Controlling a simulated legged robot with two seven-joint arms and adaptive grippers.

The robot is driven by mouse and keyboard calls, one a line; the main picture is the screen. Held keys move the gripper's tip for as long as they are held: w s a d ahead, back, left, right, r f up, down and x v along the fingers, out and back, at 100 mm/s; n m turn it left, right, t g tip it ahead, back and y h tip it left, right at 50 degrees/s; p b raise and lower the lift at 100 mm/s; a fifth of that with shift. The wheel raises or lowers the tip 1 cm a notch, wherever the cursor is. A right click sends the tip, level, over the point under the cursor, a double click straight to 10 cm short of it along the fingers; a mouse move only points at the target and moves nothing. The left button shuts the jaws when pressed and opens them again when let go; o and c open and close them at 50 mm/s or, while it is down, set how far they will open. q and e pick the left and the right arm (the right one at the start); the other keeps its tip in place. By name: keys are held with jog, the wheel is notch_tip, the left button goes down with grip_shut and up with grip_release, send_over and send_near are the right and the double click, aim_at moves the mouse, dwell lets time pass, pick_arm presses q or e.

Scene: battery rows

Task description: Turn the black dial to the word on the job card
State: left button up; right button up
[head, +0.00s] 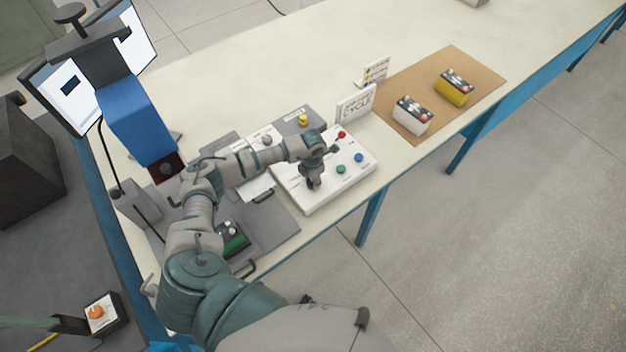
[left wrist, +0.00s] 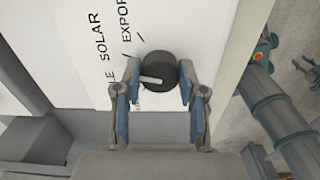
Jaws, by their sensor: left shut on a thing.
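The black dial (left wrist: 163,70) shows in the left wrist view, between the two fingers of my left gripper (left wrist: 158,92). Its pale pointer points left in that view, toward a word of which only "LE" shows. SOLAR and EXPOR(T) are printed higher up on the white panel. In the head view my left gripper (head: 314,184) points down onto the white panel (head: 308,206) and hides the dial. The job card (head: 357,105) stands behind the panel; its large lower word reads CYCLE, and its upper line is too small to read. My right gripper is not in view.
The panel also carries green (head: 341,169), blue (head: 359,157) and red (head: 341,134) knobs or buttons. A white battery (head: 412,116) and a yellow battery (head: 454,88) stand on a brown mat (head: 483,90). A blue-fronted device with a screen stands at left.

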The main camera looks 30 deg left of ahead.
aim_at(311, 181)
pick_arm(q)
jog(key=n, duration=0.5)
jog(key=shift+s+f+n+p, duration=0.25)
jog(key=shift+s+n+p, duration=0.05)
dwell(0.5)
jog(key=o, duration=1.1)
jog(key=shift+w, duration=0.1)
jog(key=shift+o, duration=0.2)
jog(key=shift+a+r, duration=0.1)
jog(key=shift+w+r, duration=0.1)
jog(key=shift+r, duration=0.3)
notch_tip(311, 181, up, 11)
